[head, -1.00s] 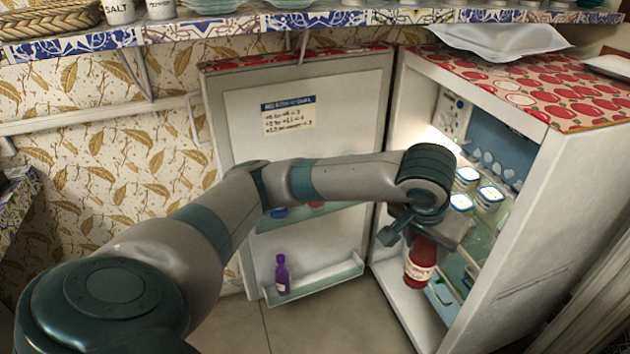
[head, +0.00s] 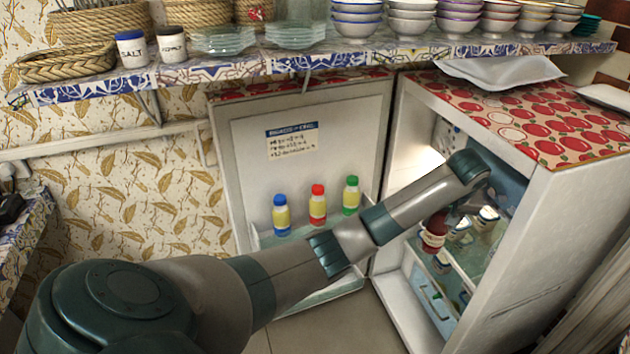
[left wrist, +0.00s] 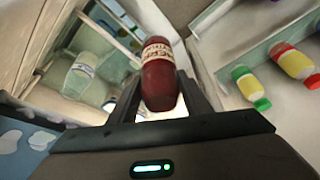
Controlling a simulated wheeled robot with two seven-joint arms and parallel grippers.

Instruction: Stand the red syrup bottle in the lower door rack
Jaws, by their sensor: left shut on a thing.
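My left gripper (head: 452,212) is shut on the red syrup bottle (head: 434,231), a dark red bottle with a pale label. It holds the bottle in the air at the open front of the fridge, before the shelves. In the left wrist view the bottle (left wrist: 161,78) sits between the two fingers. The lower door rack (head: 325,296) is at the bottom of the open door, left of the bottle. My left arm hides most of it, and its contents cannot be seen. My right gripper is not in view.
The upper door rack (head: 262,240) holds bottles with blue (head: 281,214), red (head: 317,204) and green (head: 351,194) caps. Lidded jars (head: 486,218) stand on a fridge shelf. A tiled shelf (head: 200,78) with bowls and baskets runs above. The fridge's right wall (head: 560,240) bounds the opening.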

